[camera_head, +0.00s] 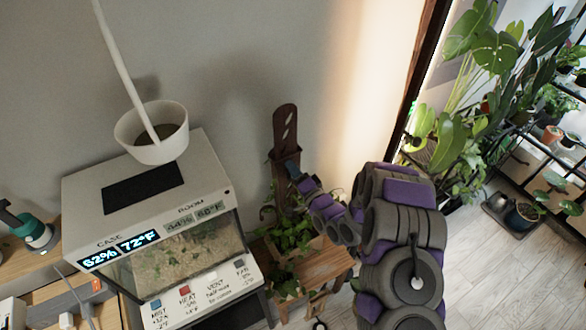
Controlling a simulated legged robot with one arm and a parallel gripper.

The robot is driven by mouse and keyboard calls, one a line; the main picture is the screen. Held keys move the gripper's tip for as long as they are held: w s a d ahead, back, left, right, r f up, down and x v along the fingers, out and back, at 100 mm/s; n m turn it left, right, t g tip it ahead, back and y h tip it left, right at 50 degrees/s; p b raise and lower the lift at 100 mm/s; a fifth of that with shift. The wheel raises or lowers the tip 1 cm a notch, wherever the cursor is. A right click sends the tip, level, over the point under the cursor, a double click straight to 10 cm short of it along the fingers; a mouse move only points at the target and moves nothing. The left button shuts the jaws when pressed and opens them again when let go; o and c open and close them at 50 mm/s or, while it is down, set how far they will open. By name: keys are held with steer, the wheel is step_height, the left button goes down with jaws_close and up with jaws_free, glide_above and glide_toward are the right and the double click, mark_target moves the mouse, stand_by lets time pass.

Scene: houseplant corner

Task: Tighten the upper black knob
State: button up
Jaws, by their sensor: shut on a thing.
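My arm reaches in from the lower right, and my gripper (290,168) is small in the view, at the front of a dark brown slotted wooden upright (284,122). The upright rises behind a wooden plant stand (322,268). My gripper is shut at the upright's lower part, on what I take to be the upper black knob. The knob itself is hidden by the jaws and too small to make out. Its turn and tightness cannot be seen. A lower knob cannot be made out either.
A white terrarium case (82,205) with lit displays stands left of the upright, with a white pot (133,128) on top. Leafy plants (290,236) crowd below my gripper. Large plants (450,140) and a black shelf fill the right. Wooden floor (487,270) is clear at lower right.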

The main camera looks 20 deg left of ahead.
steer(key=shift+f+m+t+h+b, duration=0.2)
steer(key=shift+m+b, duration=1.25)
steer(key=shift+m, duration=1.6)
steer(key=shift+r+m+t+h+b, duration=0.1)
steer(key=shift+m+h+b, duration=0.15)
steer(key=shift+m+b, duration=2)
steer(key=shift+f+m+t+h+b, duration=0.2)
steer(key=shift+m+b, duration=0.4)
steer(key=shift+m, duration=3.3)
steer(key=shift+r, duration=0.1)
steer(key=o, duration=1)
steer(key=shift+a, duration=0.1)
steer(key=shift+o, duration=0.3)
steer(key=shift+r, duration=0.1)
